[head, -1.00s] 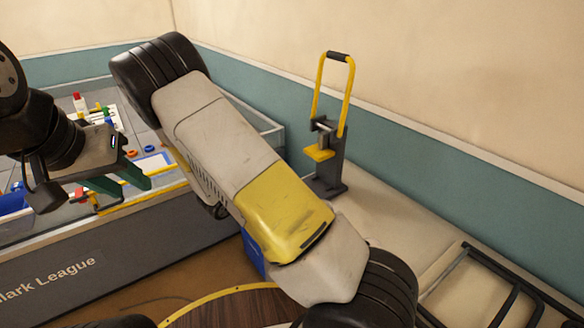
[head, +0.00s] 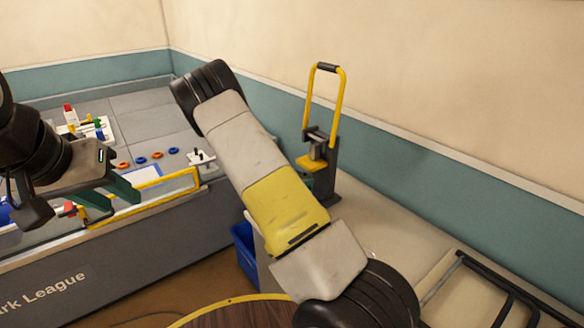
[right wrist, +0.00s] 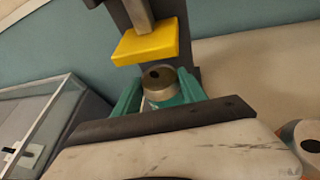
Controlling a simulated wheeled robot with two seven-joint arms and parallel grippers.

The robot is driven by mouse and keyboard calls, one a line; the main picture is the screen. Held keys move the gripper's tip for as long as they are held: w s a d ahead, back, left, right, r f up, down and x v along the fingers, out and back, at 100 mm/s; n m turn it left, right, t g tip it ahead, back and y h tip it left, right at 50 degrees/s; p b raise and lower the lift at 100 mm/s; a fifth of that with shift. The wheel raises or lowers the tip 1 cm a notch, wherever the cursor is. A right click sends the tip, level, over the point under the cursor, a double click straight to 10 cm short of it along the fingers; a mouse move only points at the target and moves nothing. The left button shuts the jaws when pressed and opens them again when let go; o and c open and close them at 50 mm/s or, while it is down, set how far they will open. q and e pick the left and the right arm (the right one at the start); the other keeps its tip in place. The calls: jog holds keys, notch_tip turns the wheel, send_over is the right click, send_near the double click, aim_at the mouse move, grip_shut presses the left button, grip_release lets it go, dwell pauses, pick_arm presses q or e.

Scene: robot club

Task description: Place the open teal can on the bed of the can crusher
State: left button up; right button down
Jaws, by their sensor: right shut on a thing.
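The can crusher (head: 321,157) stands at the back of the counter, its yellow handle raised. Its yellow press plate (right wrist: 147,43) is up in the right wrist view. My right gripper (right wrist: 151,92) is shut on the teal can (right wrist: 164,94), one green finger on each side. The can is roughly upright, with a dark hole in its grey top. It shows just below and in front of the press plate. The bed is hidden, so I cannot tell whether the can touches it. My left gripper (head: 108,198) looks open and empty beside the game table.
The game table (head: 150,225) with small coloured pieces is at left. A blue bin (head: 244,250) stands below my right arm. Another can (right wrist: 308,142) is at the right wrist view's right edge. A black metal frame (head: 500,290) is at lower right. The wall is close behind the crusher.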

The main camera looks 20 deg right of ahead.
aim_at(308, 174)
jog(key=w+d, duration=0.2)
jog(key=d, duration=0.1)
jog(key=shift+d, duration=0.2)
jog(key=shift+w+f, duration=0.1)
jog(key=c, duration=0.6)
grip_release()
jog(key=shift+c, duration=0.2)
